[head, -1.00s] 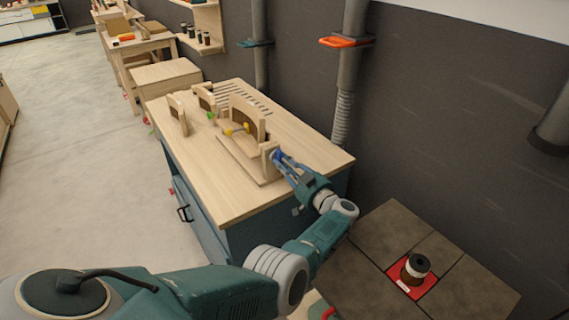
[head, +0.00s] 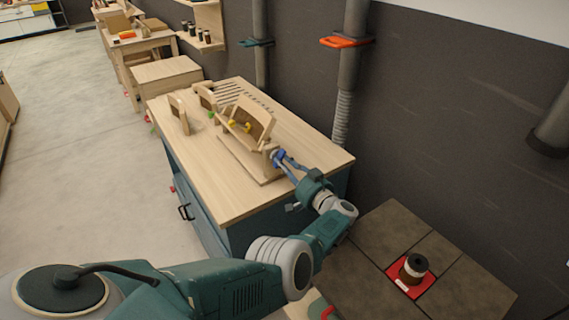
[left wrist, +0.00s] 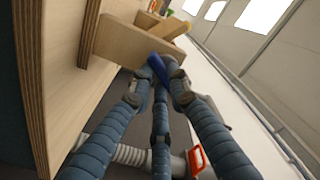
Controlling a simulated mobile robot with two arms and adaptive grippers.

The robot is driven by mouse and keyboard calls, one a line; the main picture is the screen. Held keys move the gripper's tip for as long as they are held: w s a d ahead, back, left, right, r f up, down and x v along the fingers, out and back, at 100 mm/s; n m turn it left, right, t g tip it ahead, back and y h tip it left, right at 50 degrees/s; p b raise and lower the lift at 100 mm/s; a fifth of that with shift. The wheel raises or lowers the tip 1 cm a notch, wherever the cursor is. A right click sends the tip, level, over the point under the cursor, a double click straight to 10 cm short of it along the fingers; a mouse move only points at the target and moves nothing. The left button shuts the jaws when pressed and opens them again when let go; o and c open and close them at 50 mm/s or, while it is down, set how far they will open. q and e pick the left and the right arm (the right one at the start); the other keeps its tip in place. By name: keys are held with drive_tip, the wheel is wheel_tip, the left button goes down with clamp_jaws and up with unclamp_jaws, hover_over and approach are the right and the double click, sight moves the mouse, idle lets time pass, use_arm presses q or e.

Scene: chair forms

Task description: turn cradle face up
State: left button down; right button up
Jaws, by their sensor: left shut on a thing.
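The wooden cradle (head: 259,119), with a dark brown curved panel, sits tilted in a stand on the bench. The stand's wooden base (head: 236,157) and an upright end post (head: 268,158) show. Yellow and green knobs (head: 233,125) are beside the cradle. My left gripper (head: 283,161) is at the post's near end, shut on a blue handle (left wrist: 157,67). In the left wrist view its fingers (left wrist: 160,82) close around this handle, beside a wooden part (left wrist: 130,43). The far side of the cradle is hidden. My right gripper is not in view.
The stand is on a wooden-topped bench (head: 210,190) with slots at its back. Small wooden forms (head: 178,113) stand at the bench's left. A dark-tiled table (head: 360,280) with a spool (head: 413,268) on a red square is at the lower right. Grey hoses run down the wall.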

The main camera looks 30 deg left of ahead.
use_arm(q)
drive_tip(key=shift+s+a+m+p, duration=0.15)
drive_tip(key=shift+m+p, duration=0.2)
drive_tip(key=shift+m, duration=2.3)
drive_tip(key=shift+s+d+m+p, duration=0.1)
drive_tip(key=shift+m+p, duration=0.25)
drive_tip(key=shift+m, duration=2.7)
drive_tip(key=c, duration=1.6)
unclamp_jaws()
drive_tip(key=shift+c, duration=0.2)
